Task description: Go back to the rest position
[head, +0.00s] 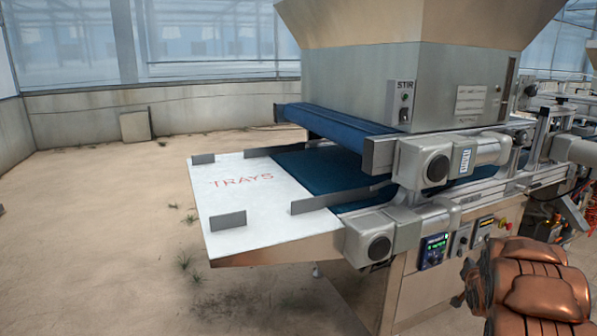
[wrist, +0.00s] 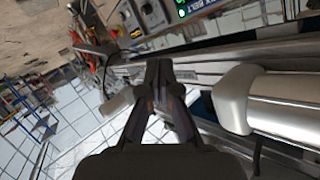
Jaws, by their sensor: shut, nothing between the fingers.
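My gripper (wrist: 158,68) shows in the wrist view with its two dark fingers together at the tips and nothing between them. It is close to the metal side rail (wrist: 215,57) of the tray seeder, with a silver cylindrical motor (wrist: 285,105) to its right. I cannot tell whether it touches the rail. In the head view the gripper itself does not show; a copper-coloured part of my arm fills the lower right. The tray seeder (head: 345,85) stands at the centre and right, with a STIR switch box (head: 400,101) on its hopper.
A white infeed table (head: 250,225) marked TRAYS, with low metal guides, juts out to the left beside a blue belt (head: 320,168). A lit control panel (head: 434,251) sits below the motors. Bare sandy floor (head: 90,230) lies open on the left.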

